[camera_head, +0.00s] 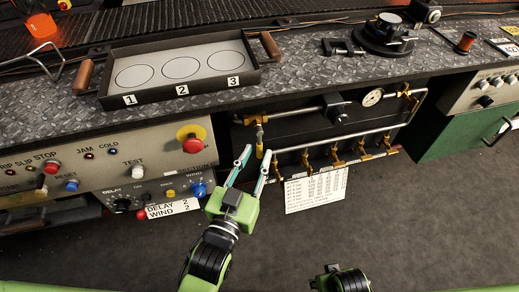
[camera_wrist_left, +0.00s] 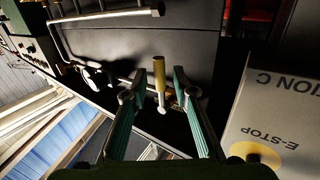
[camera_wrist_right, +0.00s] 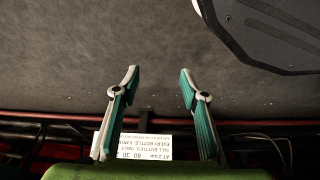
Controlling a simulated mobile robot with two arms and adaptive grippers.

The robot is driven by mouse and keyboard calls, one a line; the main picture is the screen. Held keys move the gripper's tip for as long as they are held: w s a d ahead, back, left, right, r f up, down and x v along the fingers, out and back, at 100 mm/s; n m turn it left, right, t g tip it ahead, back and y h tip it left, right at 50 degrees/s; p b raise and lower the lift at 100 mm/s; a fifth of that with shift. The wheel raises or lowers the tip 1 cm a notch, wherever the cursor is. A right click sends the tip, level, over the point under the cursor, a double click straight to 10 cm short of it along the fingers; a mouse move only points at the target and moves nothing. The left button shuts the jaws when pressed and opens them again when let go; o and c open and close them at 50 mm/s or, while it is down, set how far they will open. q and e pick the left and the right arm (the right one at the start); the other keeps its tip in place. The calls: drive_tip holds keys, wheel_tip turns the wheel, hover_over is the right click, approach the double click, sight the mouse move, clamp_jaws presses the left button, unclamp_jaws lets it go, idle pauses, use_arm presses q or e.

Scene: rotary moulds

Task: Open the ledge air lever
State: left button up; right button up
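The air panel (camera_head: 318,118) is a black recessed board under the ledge with pipes, a gauge and brass valves. A brass lever (camera_head: 259,138) hangs upright at its left end; that this is the ledge air lever I cannot confirm from a label. My left gripper (camera_head: 254,160) is open, its fingertips just below and around the lever's position. In the left wrist view the brass lever (camera_wrist_left: 159,74), with a pale tip, shows between the two open fingers (camera_wrist_left: 160,82), with no visible contact. My right gripper (camera_wrist_right: 160,76) is open and empty, facing grey floor.
A control box (camera_head: 120,160) with a red emergency button (camera_head: 192,143) is close left of the left gripper. Several brass valves line the lower pipe (camera_head: 310,147), above a white notice card (camera_head: 316,190). The ledge (camera_head: 300,65) overhangs and carries a three-circle tray (camera_head: 180,95). The floor in front is clear.

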use_arm(q)
drive_tip(key=x, duration=0.2)
drive_tip(key=shift+w+d, duration=0.15)
drive_tip(key=shift+w, duration=0.25)
drive_tip(key=shift+c, duration=0.7)
clamp_jaws()
use_arm(e)
drive_tip(key=shift+r, duration=0.45)
